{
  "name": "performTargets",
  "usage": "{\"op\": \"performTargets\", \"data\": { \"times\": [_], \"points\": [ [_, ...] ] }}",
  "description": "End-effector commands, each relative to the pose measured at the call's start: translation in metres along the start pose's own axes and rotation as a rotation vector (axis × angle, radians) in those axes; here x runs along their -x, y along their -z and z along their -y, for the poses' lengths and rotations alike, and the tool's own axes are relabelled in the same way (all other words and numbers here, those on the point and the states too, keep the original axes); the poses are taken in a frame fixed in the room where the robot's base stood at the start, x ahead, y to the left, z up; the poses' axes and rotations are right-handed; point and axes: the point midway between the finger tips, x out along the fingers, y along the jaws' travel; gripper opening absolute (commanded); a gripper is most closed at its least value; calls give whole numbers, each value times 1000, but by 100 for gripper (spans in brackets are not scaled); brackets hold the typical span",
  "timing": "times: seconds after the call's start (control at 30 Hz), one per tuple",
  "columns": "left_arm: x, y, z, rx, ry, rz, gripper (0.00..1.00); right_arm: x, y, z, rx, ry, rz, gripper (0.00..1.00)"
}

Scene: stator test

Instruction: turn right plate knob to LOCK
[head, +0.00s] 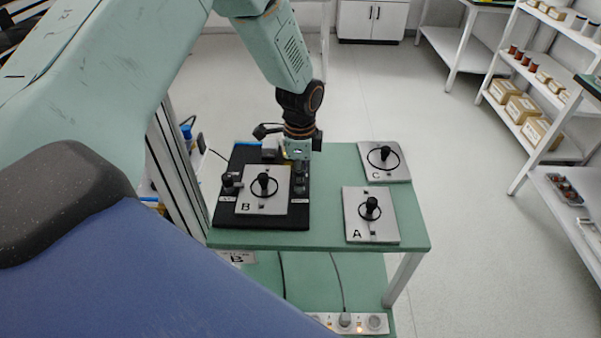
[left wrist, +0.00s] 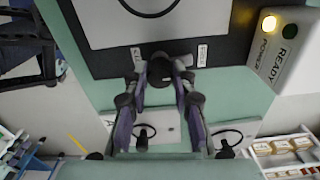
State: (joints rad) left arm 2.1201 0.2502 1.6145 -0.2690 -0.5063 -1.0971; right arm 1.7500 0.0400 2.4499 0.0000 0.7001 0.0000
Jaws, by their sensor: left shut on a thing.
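The black base (head: 232,212) lies on the green table and carries plate B (head: 279,204), a pale plate with a black ring and a centre knob. A left plate knob (head: 228,183) stands at the base's left edge. My left gripper (head: 301,165) reaches down over the base's right side and hides most of what it holds. In the left wrist view the fingers (left wrist: 160,75) are closed around the dark right plate knob (left wrist: 160,66). Small white labels (left wrist: 202,56) sit on either side of it; their text is unreadable. My right gripper is not in view.
Plate A (head: 384,226) and plate C (head: 399,171) lie on the right of the green table (head: 329,222). A white box (left wrist: 294,60) beside the base shows a lit yellow POWER light (left wrist: 269,24) and a dark green READY light (left wrist: 290,32). Shelves stand at the right.

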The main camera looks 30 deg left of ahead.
Motion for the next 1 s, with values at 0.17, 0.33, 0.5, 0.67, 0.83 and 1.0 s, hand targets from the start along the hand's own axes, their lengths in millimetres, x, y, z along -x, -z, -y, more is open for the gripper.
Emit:
{"op": "performTargets", "data": {
  "times": [0.17, 0.33, 0.5, 0.67, 0.83, 1.0],
  "points": [
    [3, -1, -1, 134, -3, 3, 0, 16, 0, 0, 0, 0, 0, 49],
    [3, -1, -1, 294, -3, 4, 0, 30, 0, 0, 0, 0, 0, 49],
    [3, -1, -2, 457, -3, 4, 0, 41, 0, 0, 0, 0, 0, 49],
    [3, -1, -2, 608, -3, 4, 0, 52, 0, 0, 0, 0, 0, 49],
    [2, -1, -2, 770, -3, 4, 0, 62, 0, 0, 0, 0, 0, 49],
    [2, -1, -2, 932, -3, 4, 0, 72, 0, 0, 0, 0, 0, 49]
  ]
}}
